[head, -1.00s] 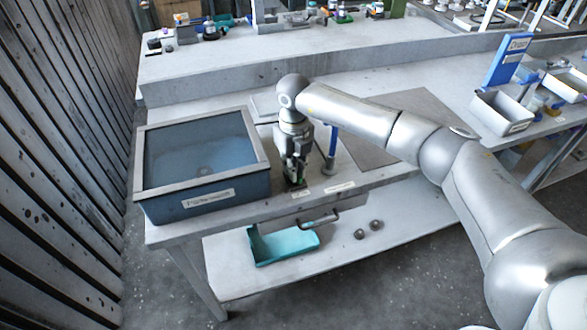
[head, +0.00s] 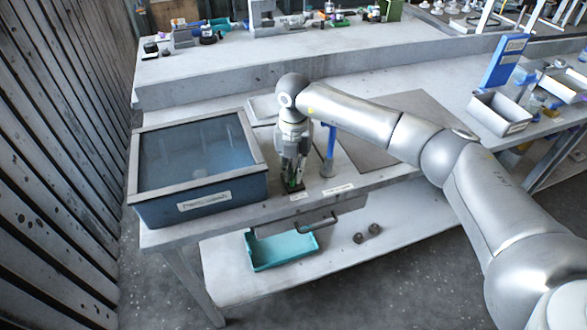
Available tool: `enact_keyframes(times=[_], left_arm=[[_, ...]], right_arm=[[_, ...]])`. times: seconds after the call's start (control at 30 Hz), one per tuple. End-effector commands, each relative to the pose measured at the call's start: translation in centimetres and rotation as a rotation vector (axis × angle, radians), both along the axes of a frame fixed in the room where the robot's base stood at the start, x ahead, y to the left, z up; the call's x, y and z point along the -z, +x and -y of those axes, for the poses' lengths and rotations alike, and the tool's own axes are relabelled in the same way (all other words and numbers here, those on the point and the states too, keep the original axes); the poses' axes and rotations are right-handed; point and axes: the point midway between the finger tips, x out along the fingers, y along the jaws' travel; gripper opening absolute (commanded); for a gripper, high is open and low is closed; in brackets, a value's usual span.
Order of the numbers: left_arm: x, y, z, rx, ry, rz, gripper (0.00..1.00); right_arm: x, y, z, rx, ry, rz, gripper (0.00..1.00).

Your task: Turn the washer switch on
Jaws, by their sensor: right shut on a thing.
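The washer is a blue open-topped tank (head: 165,212) with a grey rim and a front label, at the left end of the bench. Its switch is a small dark base (head: 298,194) with a green part, just right of the tank, behind a small white label. My right gripper (head: 292,184) points down at the switch with its fingers closed on the green part. The fingers hide most of the switch, so I cannot tell its position. My left gripper is out of view.
A blue upright post (head: 328,150) stands close to the right of my right gripper. A teal tray (head: 282,250) and two small round parts sit on the lower shelf. A slatted wall borders the left.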

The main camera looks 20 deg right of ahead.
Motion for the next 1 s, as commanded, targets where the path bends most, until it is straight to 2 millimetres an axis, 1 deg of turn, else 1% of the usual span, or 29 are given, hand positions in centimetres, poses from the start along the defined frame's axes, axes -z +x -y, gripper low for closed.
enact_keyframes(times=[0.2,0.57,0.6,0.77,1.0], left_arm=[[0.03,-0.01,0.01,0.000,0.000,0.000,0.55],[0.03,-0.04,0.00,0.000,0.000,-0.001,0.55],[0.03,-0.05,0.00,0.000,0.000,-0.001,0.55],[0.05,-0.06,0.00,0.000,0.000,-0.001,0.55],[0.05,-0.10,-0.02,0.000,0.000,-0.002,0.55]], right_arm=[[-0.06,0.03,0.04,0.035,0.000,0.001,0.00],[-0.06,0.05,0.06,0.040,0.001,0.002,0.00],[-0.06,0.05,0.06,0.041,0.001,0.002,0.13],[-0.05,0.04,0.05,0.039,0.000,0.001,0.33],[-0.02,0.01,0.04,0.037,0.000,0.001,0.33]])
